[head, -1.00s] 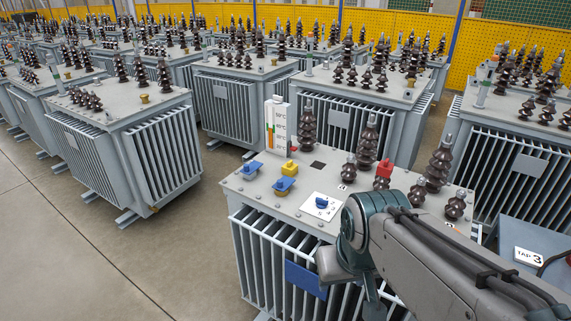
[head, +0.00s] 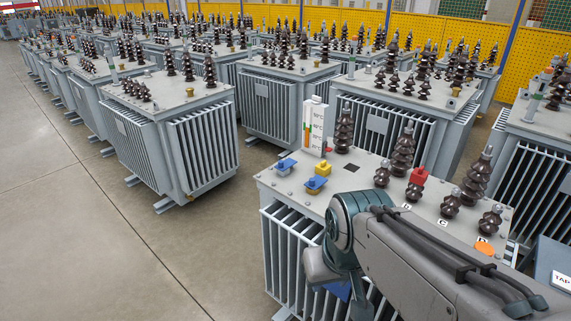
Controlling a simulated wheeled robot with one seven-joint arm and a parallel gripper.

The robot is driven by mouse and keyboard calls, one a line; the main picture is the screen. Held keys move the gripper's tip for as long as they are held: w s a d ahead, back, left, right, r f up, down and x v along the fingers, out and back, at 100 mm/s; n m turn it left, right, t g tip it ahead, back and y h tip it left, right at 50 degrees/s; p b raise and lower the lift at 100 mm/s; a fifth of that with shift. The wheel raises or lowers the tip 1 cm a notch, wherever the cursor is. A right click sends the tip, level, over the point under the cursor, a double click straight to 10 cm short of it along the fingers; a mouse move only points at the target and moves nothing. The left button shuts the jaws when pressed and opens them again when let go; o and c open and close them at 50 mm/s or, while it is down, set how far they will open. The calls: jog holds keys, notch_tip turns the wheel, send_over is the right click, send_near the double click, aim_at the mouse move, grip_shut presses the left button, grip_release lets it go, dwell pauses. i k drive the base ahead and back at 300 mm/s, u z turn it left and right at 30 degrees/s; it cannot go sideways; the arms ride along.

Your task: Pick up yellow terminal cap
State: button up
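The yellow terminal cap (head: 322,169) sits on the grey top of the nearest transformer (head: 368,166), near its left back part. It is close to two blue pieces and in front of the white temperature gauge. My arm (head: 385,245) reaches in from the lower right over the transformer's front edge. Its bent joint is to the right of and nearer than the cap, clearly apart from it. My gripper's fingers do not show.
Two blue pieces (head: 316,184) flank the cap. The gauge (head: 314,126) and dark ribbed bushings (head: 402,152) stand upright on the top. A red cap (head: 418,176) is further right. Other transformers (head: 290,95) fill the background. Open floor (head: 80,220) lies left.

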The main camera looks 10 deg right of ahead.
aim_at(323, 169)
jog(key=u, duration=1.15)
jog(key=i, duration=2.95)
jog(key=z, duration=3.6)
jog(key=i, duration=0.55)
jog(key=z, duration=0.05)
